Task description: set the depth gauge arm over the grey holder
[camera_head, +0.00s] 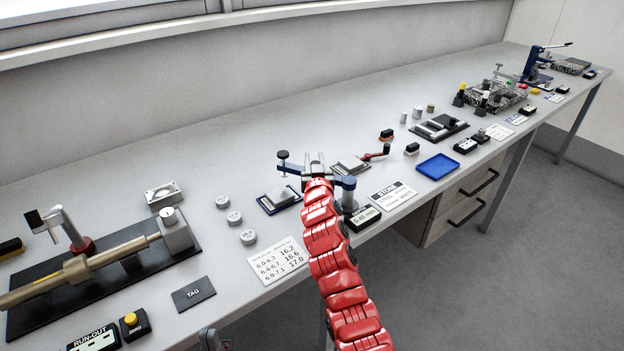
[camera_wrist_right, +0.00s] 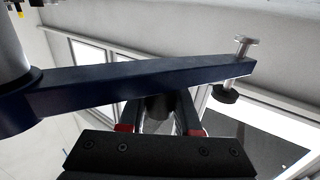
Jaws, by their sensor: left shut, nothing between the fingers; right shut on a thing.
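The dark blue depth gauge arm (camera_head: 343,182) runs left from its post (camera_head: 348,200). Its free end carries a plunger with a dark knob (camera_head: 283,155). In the right wrist view the arm (camera_wrist_right: 140,82) crosses the picture, with the plunger (camera_wrist_right: 240,50) at its right end. A grey holder (camera_head: 280,195) sits on a dark blue base, just below the plunger end in the head view; I cannot tell if they line up. My right gripper (camera_head: 315,160) is shut on the gauge arm; its fingers (camera_wrist_right: 158,112) show there. My left gripper (camera_head: 212,340) is shut and empty, mostly cut off at the bottom edge.
A green-display readout (camera_head: 362,216) stands in front of the post. A flat grey block (camera_head: 350,166) lies behind it. Several round weights (camera_head: 235,217) and a printed card (camera_head: 278,260) lie to the left. A blue tray (camera_head: 438,167) is to the right.

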